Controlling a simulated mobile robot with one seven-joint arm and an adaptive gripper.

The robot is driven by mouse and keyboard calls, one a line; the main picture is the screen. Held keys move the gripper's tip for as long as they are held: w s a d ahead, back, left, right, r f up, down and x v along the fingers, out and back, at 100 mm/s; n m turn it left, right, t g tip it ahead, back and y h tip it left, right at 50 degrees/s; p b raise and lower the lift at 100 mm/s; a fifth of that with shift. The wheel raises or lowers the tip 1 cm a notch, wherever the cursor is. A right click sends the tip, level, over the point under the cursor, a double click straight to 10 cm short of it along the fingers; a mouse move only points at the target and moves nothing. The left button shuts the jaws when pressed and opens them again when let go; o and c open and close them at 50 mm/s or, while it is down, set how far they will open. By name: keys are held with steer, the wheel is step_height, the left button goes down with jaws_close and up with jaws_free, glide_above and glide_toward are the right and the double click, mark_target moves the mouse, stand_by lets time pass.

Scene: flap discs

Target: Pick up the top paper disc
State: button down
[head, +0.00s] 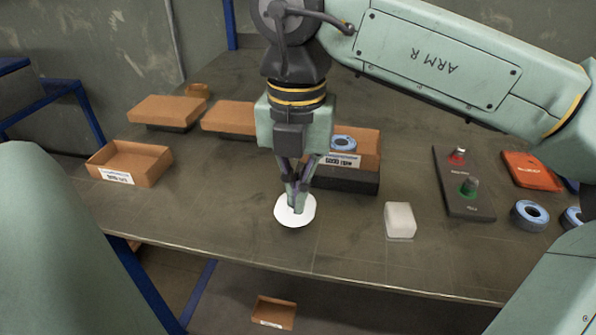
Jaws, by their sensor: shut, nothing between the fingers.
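A white round paper disc (283,212) lies near the front edge of the table, in the middle of the head view. My gripper (296,210) points straight down over the disc, and its fingers are shut with nothing between them. The fingertips overlap the disc in the picture; whether they touch it I cannot tell. The fingers hide part of the disc's middle. I cannot tell whether other discs lie beneath it.
A white block (400,219) stands right of the disc. A button panel (463,183), blue-rimmed rolls (528,215) and an orange item (531,170) lie farther right. An open cardboard tray (129,163) sits at left. A box on a dark stand (345,179) is close behind my gripper.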

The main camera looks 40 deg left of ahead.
steer(key=shift+s, duration=0.1)
step_height(320, 180, up, 6)
steer(key=p, duration=0.4)
steer(key=shift+p, duration=0.3)
